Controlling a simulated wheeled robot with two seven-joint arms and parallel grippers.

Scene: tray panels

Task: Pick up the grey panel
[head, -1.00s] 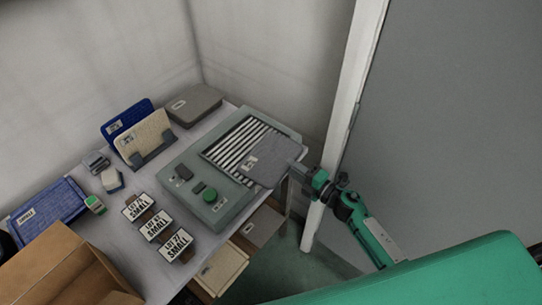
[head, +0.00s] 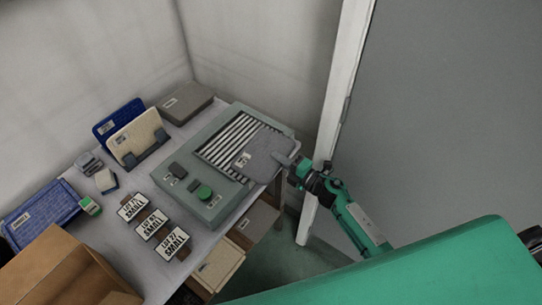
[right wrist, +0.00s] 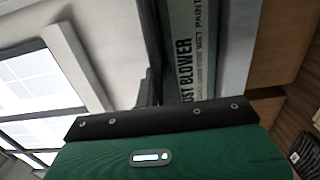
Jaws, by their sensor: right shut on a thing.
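The grey panel (head: 265,152) is a flat plate with rounded corners and a small white label. It lies over the right part of the slatted vent on the grey-green blower unit (head: 180,195); I cannot tell whether it touches the slats. My right gripper (head: 287,161) is shut on the panel's right edge, its fingers overlapping that edge. In the right wrist view the green gripper body (right wrist: 165,155) fills the bottom, and the blower's lettered side (right wrist: 190,50) shows beyond it. My left gripper is not in view.
A rack (head: 150,150) holds a cream panel and a blue panel. A grey box (head: 185,103) stands at the back. Several lot signs (head: 152,222) stand before the blower. A cardboard box (head: 60,270) is front left. A white post (head: 335,110) rises just behind my right gripper.

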